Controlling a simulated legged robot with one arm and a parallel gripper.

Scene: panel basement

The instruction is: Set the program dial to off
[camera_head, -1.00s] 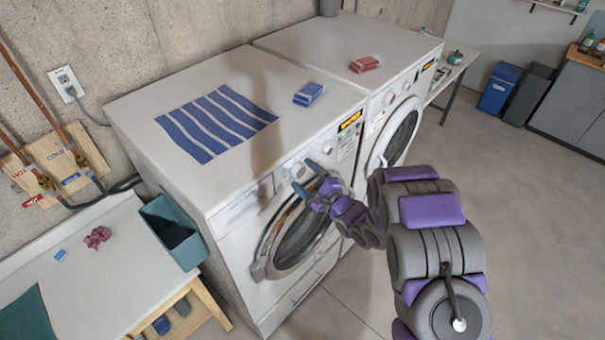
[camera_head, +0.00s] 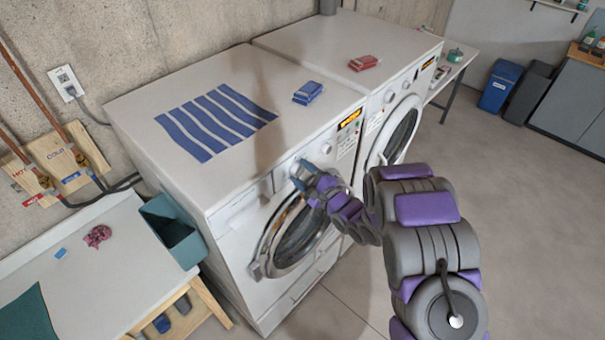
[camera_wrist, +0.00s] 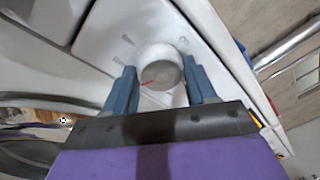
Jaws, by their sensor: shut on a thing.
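The program dial (camera_wrist: 160,66) is a round white knob with a grey face and a red pointer line, in the middle of the wrist view. The red line points toward the lower left of that view. My gripper (camera_wrist: 161,80) has one blue finger on each side of the dial and is shut on it. In the head view my gripper (camera_head: 300,172) is at the control panel of the nearer white washing machine (camera_head: 225,245). There the fingers largely hide the dial. Faint marks are printed around the dial, too blurred to read.
A smaller knob (camera_head: 326,148) and an orange display (camera_head: 350,118) are right of my gripper. A striped cloth (camera_head: 216,122) and a blue packet (camera_head: 308,92) lie on the machine. A second machine (camera_head: 350,38) adjoins it. Open floor (camera_head: 535,220) lies to the right.

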